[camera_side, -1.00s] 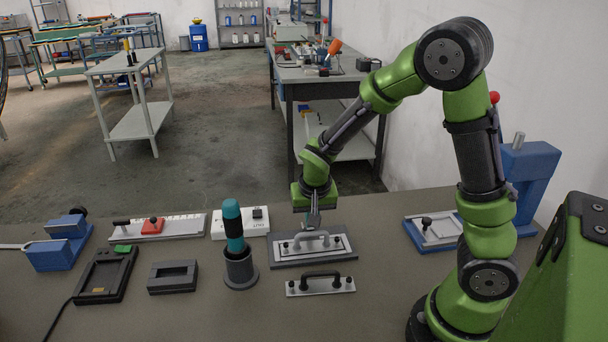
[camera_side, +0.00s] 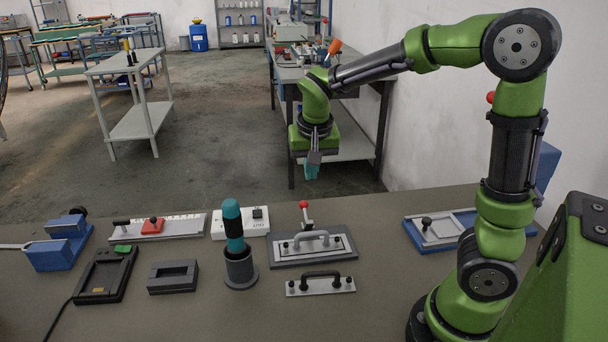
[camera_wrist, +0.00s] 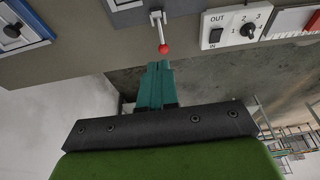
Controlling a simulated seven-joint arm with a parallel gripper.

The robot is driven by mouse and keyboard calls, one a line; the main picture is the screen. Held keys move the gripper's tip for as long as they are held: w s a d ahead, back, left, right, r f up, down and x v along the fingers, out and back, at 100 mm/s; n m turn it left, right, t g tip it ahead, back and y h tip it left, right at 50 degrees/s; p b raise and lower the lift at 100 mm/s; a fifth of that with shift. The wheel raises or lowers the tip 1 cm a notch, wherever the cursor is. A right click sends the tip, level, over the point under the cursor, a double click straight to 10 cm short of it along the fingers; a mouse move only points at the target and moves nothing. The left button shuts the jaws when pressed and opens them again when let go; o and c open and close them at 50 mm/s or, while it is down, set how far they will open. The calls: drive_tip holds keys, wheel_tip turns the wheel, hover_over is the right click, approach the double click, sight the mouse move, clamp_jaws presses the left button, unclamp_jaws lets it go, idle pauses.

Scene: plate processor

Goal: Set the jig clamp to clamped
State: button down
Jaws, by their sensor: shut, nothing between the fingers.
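The jig (camera_side: 342,253) is a dark grey base carrying a light plate with a grey arched handle (camera_side: 312,236), at the middle of the bench. At its back edge the clamp lever (camera_side: 307,216), tipped with a red ball, stands roughly upright. The lever also shows in the wrist view (camera_wrist: 161,33), its red ball pointing towards my fingers. My gripper (camera_side: 311,172) is above and behind the lever, apart from it. Its teal fingers (camera_wrist: 157,68) are shut and empty, just short of the red ball in the wrist view.
A white switch box (camera_side: 240,224) marked OUT and IN, with a dial, stands left of the lever. A plate with a black handle (camera_side: 320,284) lies in front of the jig. A teal-handled tool (camera_side: 233,225) stands in a holder. A blue-framed fixture (camera_side: 408,228) lies to the right.

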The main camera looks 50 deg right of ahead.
drive_tip(key=g+y, duration=0.4)
hover_over(305, 206)
drive_tip(key=shift+w+a+f, duration=0.15)
drive_tip(key=shift+w, duration=0.3)
drive_tip(key=shift+f, duration=0.1)
drive_tip(key=x, duration=0.4)
drive_tip(key=s+a+x, duration=0.1)
drive_tip(key=x, duration=0.6)
drive_tip(key=shift+s+a, duration=0.4)
drive_tip(key=shift+s+a+f, duration=0.4)
